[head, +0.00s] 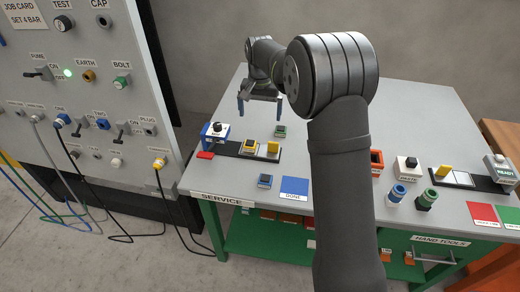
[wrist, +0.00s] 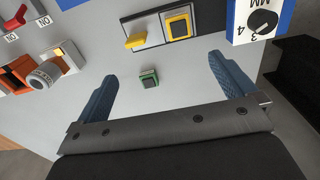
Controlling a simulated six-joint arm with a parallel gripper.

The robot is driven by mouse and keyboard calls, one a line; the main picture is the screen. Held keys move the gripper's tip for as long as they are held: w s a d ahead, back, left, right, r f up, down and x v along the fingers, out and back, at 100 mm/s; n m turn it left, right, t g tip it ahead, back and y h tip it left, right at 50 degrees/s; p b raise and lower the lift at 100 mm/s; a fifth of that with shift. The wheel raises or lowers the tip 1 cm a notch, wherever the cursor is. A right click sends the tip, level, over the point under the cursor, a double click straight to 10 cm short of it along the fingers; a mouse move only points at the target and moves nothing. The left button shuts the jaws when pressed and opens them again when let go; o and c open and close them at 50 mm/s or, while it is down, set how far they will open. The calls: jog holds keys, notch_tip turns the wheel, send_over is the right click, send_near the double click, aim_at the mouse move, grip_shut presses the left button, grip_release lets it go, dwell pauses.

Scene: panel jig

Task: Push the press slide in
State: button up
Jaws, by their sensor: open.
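No label names the press slide, so I cannot tell for sure which part it is. On the left fixture's dark base (head: 231,149), a yellow upright block (head: 272,148) stands at the right end. It also shows in the wrist view (wrist: 136,41). A yellow-framed block (head: 250,146) with a black top sits beside it, between it and a blue dial unit (head: 215,133). A second yellow upright block (head: 443,171) stands on the right fixture. My gripper (head: 260,108) is open and empty, above the table behind the left fixture. Its fingers straddle a small green block (wrist: 149,79) in the wrist view, apart from it.
A READY box (head: 501,168) ends the right fixture. A white button box (head: 406,165), blue (head: 396,194) and green (head: 427,199) round parts stand nearby. A blue mat (head: 294,187) and small blue block (head: 265,181) lie in front. A switch panel (head: 110,40) rises at left. My arm hides the table's middle.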

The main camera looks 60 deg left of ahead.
notch_tip(320, 180, up, 2)
jog(key=shift+r, duration=0.15)
jog(key=shift+c, duration=0.4)
jog(key=c, duration=0.8)
jog(key=t+y, duration=0.3)
send_near(273, 143)
jog(key=x, duration=1)
jog(key=shift+w+f, duration=0.15)
jog(key=shift+f, duration=0.15)
jog(key=shift+c, duration=0.2)
grip_shut()
jog(key=s+a, duration=0.8)
jog(key=shift+s+a, duration=0.15)
